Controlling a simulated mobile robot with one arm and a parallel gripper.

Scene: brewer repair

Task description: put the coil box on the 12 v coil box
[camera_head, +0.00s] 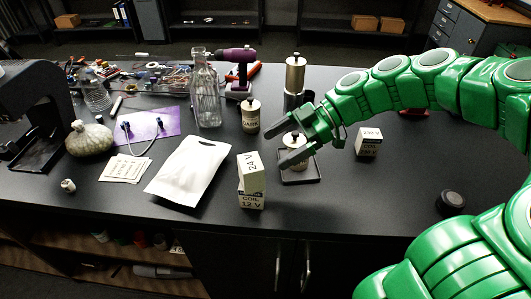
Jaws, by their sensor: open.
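A white coil box marked "24 V" (251,172) rests on top of the white 12 V coil box (251,199), near the front edge of the bench. The upper box is turned a little relative to the lower one and appears supported by it. My gripper (273,147) is open, behind and to the right of the stack, apart from both boxes. Its fingers are spread over a small jar (295,141) on a dark square tray (313,176); I cannot tell whether they touch the jar. Another small white box (369,142) stands right of my gripper, its label too small to read surely.
A white pouch (188,171) lies left of the stack. A labelled canister (250,116), a glass bottle (206,95) and a tall metal cylinder (295,75) stand behind. A black round cap (453,200) lies at right. The bench front right of the stack is clear.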

